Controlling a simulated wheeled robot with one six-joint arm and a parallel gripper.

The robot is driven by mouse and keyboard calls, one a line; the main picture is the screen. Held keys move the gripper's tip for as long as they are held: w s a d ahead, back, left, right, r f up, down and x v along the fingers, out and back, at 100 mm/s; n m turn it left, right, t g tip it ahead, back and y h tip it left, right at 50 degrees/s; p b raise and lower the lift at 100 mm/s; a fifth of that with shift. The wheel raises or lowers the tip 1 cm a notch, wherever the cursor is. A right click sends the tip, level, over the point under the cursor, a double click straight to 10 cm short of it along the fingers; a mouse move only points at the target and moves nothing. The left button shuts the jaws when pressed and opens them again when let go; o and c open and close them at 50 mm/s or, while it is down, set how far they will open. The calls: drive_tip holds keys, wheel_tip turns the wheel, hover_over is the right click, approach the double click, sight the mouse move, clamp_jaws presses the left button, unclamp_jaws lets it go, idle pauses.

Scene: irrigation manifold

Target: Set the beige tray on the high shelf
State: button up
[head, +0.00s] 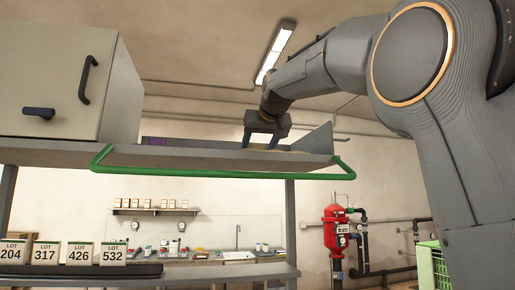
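The high shelf (215,160) is a grey board with a green rail along its front, seen from below. My gripper (262,146) points down over the shelf, its two fingers spread apart. A thin beige strip, probably the beige tray (258,147), shows between the fingertips just above the shelf's front edge. The shelf board hides most of it. I cannot tell whether the fingers grip it or whether it rests on the board.
A beige cabinet (55,80) stands on the shelf at left, beside a purple item (154,141). An upright panel (317,139) closes the right end. The green rail (240,176) juts out in front. Lot cards (80,253) stand below.

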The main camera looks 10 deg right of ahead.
drive_tip(key=shift+r, duration=0.25)
drive_tip(key=b+v, duration=0.2)
drive_tip(key=v, duration=1)
drive_tip(key=shift+b, duration=0.3)
